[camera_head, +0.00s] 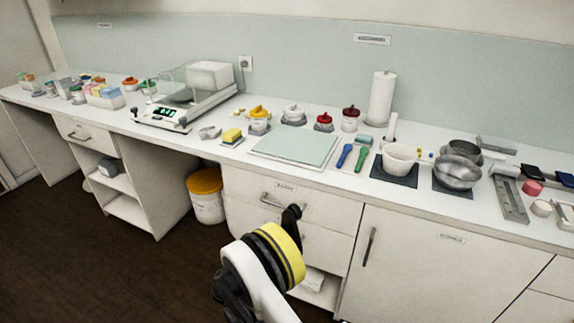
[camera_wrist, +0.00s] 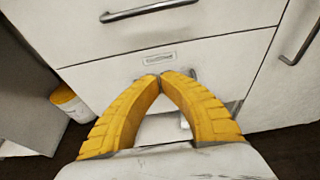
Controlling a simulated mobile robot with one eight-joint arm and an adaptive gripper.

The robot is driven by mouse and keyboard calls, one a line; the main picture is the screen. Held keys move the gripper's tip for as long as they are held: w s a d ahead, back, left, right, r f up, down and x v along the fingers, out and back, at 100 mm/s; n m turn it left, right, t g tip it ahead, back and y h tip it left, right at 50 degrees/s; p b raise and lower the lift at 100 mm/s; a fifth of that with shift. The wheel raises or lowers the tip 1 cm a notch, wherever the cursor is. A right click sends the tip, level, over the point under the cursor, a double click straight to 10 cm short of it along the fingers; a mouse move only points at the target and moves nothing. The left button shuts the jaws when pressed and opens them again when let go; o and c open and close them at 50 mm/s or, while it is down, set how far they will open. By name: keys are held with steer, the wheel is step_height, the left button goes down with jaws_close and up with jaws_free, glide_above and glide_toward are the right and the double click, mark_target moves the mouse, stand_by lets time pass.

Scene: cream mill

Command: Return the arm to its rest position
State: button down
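My gripper (camera_wrist: 160,78) shows in the wrist view with its two yellow ridged fingers bent inward and their tips together. No object shows between the fingers. It faces the white drawer fronts (camera_wrist: 90,40) below the counter; the gap to them is hard to judge. In the head view my arm (camera_head: 262,275), white and black with a yellow band, reaches up from the bottom edge in front of the drawers. The fingertips cannot be made out clearly there.
A yellow-lidded bucket (camera_head: 207,200) stands left of the drawers. A cupboard handle (camera_head: 369,246) juts out at right. Dark floor (camera_head: 120,270) is clear at left.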

steer(key=w+d+r+m+g, duration=0.1)
steer(key=d+r+m+g, duration=0.1)
steer(key=d+r+m, duration=0.45)
steer(key=w+d+r+m+g, duration=0.1)
steer(key=w+d+r+m, duration=0.15)
steer(key=r, duration=0.65)
steer(key=s+d+r+m+g+y, duration=0.1)
steer(key=s+d+r+m+g, duration=0.1)
steer(key=s+d+r+m, duration=0.75)
steer(key=s+d+r+m+g+y, duration=0.2)
steer(key=s+d+r+m, duration=0.4)
steer(key=s+d, duration=0.45)
steer(key=s+d+m+y, duration=0.1)
steer(key=s+m, duration=0.6)
steer(key=s, duration=0.8)
steer(key=shift+r+y, duration=0.15)
steer(key=shift+y, duration=0.35)
steer(key=shift+d+m, duration=0.1)
steer(key=shift+m, duration=0.15)
